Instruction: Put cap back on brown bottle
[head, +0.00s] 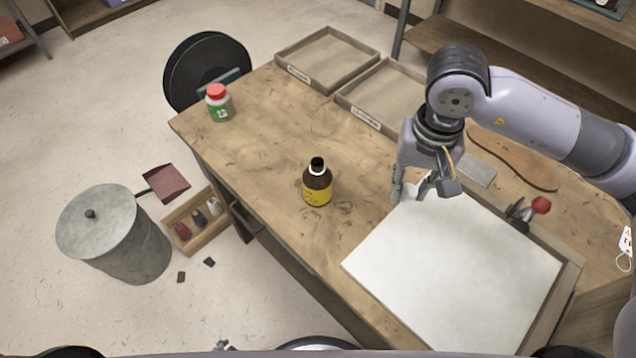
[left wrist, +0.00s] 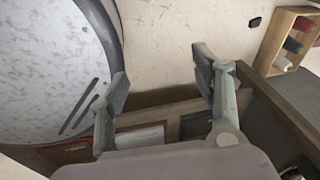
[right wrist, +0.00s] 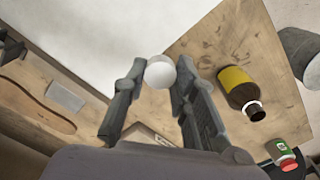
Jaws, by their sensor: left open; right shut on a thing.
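The brown bottle (head: 317,187) with a yellow label stands upright and uncapped on the wooden table. It has a dark mouth and a pale ring at its neck. It also shows in the right wrist view (right wrist: 238,86). My right gripper (head: 409,195) is over the far left corner of the white sheet, to the right of the bottle and apart from it. It is shut on a round white cap (right wrist: 160,72), seen between its fingertips in the right wrist view. My left gripper (left wrist: 162,76) is open and empty, low near the table's drawer side.
A green-labelled bottle with a red cap (head: 217,103) stands at the table's left corner. Trays (head: 327,60) line the back edge. A white sheet (head: 455,275) covers the front right. The wood around the brown bottle is clear. A grey bin (head: 118,235) stands on the floor.

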